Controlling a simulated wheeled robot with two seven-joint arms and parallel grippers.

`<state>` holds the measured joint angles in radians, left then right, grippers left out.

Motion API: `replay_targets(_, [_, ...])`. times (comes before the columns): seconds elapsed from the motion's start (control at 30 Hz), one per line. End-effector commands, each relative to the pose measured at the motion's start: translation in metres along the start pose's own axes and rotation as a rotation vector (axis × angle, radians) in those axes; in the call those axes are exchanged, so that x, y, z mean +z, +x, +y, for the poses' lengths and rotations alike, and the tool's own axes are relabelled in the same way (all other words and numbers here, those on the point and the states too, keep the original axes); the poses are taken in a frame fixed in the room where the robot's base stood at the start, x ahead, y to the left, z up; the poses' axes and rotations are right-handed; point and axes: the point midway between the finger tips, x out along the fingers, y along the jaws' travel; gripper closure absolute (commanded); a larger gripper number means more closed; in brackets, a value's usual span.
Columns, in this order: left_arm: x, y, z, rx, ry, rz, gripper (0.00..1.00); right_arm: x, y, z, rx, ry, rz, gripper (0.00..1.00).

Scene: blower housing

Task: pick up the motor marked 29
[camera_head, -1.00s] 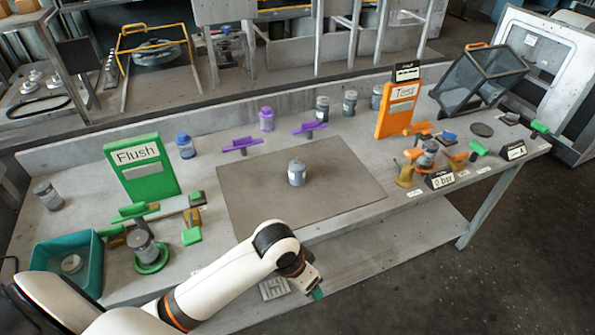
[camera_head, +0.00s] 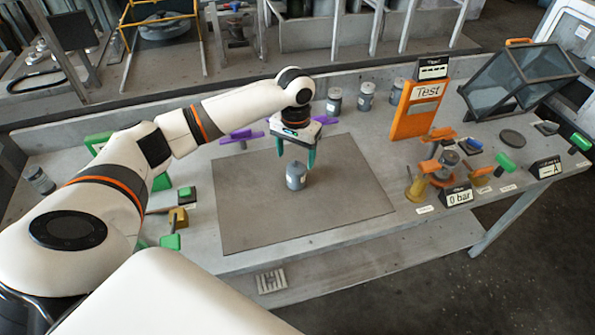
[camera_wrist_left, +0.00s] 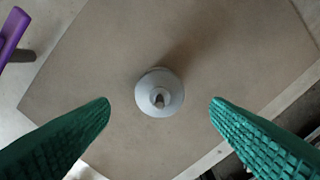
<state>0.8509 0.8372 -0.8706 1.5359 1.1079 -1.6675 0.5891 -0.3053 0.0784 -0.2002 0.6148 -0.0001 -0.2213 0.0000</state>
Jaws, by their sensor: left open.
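A small grey cylindrical motor (camera_head: 296,175) stands upright on the brown mat (camera_head: 250,225) in the middle of the bench; no number can be read on it. In the left wrist view the motor (camera_wrist_left: 160,92) is seen from above, with a small shaft at its centre. My left gripper (camera_head: 296,160) is open above the motor, its green fingers pointing down. In the left wrist view the fingertips (camera_wrist_left: 160,105) lie to either side of the motor, apart from it. My right gripper is not in view.
Several other grey motors (camera_head: 366,97) stand at the back of the bench. The orange Test panel (camera_head: 420,108) and a small fixture (camera_head: 446,165) stand to the right. The mat around the motor is clear.

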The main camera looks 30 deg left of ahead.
Motion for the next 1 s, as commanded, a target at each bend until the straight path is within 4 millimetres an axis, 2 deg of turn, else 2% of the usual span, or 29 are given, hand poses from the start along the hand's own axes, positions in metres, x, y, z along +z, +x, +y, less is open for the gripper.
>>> replay_targets(0.03, [0.000, 0.008, 0.000, 0.000, 0.000, 0.002, 0.28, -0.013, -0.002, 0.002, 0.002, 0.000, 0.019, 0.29])
replay_targets(0.13, [0.000, 0.018, 0.000, 0.000, 0.000, 0.001, 0.28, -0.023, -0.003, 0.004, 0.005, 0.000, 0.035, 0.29])
replay_targets(0.27, [-0.001, 0.025, -0.001, 0.000, 0.001, 0.001, 0.28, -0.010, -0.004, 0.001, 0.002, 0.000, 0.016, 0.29])
replay_targets(0.4, [-0.003, 0.045, 0.000, 0.001, 0.000, 0.003, 0.28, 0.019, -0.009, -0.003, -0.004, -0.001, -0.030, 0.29])
replay_targets(0.47, [-0.004, 0.054, 0.000, 0.001, 0.001, 0.001, 0.28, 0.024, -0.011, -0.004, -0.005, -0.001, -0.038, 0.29])
replay_targets(0.63, [-0.003, 0.072, 0.000, 0.000, 0.002, -0.001, 0.28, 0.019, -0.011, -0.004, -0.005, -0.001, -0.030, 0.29])
replay_targets(0.87, [-0.003, 0.074, 0.000, 0.000, 0.003, -0.002, 0.28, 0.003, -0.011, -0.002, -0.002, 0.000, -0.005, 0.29])
replay_targets(1.0, [-0.003, 0.073, 0.000, 0.000, 0.003, -0.002, 0.50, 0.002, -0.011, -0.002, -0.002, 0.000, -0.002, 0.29])
